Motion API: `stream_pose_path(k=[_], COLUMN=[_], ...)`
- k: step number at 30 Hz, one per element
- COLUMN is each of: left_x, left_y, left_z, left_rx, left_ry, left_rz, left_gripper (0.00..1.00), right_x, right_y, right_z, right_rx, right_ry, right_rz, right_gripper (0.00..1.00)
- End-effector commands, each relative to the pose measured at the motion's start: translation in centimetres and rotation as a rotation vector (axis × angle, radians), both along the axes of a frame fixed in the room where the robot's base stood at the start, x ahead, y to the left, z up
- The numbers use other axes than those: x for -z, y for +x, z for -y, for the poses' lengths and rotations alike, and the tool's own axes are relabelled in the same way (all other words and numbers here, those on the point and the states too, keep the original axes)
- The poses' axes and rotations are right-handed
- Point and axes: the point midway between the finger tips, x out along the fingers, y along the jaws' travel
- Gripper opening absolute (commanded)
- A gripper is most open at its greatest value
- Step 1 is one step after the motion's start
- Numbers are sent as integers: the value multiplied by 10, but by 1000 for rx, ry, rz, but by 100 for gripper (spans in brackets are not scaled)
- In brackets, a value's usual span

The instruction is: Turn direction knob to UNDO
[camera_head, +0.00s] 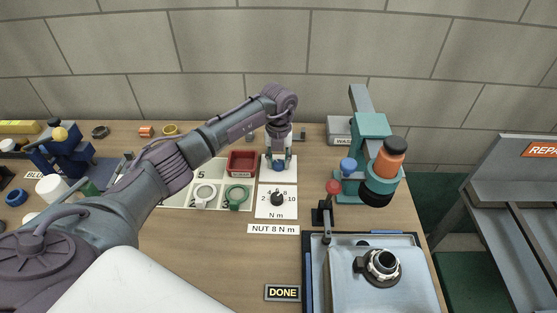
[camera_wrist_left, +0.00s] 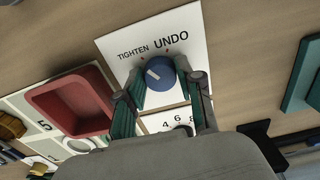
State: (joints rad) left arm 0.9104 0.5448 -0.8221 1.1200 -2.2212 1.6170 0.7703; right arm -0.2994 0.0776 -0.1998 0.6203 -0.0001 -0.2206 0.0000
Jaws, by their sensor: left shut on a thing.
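The blue direction knob (camera_wrist_left: 173,88) sits on a white panel (camera_wrist_left: 186,22) marked TIGHTEN on the left and UNDO on the right. Its pale pointer mark lies on the knob's upper left, on the TIGHTEN side. My left gripper (camera_wrist_left: 162,90) is shut on the knob, one green-padded finger on each side. In the head view, the left gripper (camera_head: 279,161) reaches down over the blue knob (camera_head: 278,167), and the panel's words are hidden there. My right gripper is not in view.
A black dial (camera_head: 277,198) on a numbered N m panel is just in front. A red tray (camera_head: 242,163) stands close on the left. A teal machine (camera_head: 371,127) with an orange-topped part stands on the right. Bare wood lies left of the DONE plate (camera_head: 283,293).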

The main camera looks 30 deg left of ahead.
Motion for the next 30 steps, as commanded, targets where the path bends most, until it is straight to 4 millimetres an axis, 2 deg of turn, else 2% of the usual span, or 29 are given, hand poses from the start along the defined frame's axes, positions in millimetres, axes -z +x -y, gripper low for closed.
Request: stream_pose_path(k=[8, 30], left_x=[1, 1], left_y=[1, 1], left_z=[-1, 1], left_rx=[178, 868], left_ry=[2, 1], left_rz=[3, 5], left_gripper=[2, 2], right_x=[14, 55], right_y=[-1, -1], right_z=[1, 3], right_rx=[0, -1], right_ry=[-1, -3], right_rz=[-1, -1], right_gripper=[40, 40])
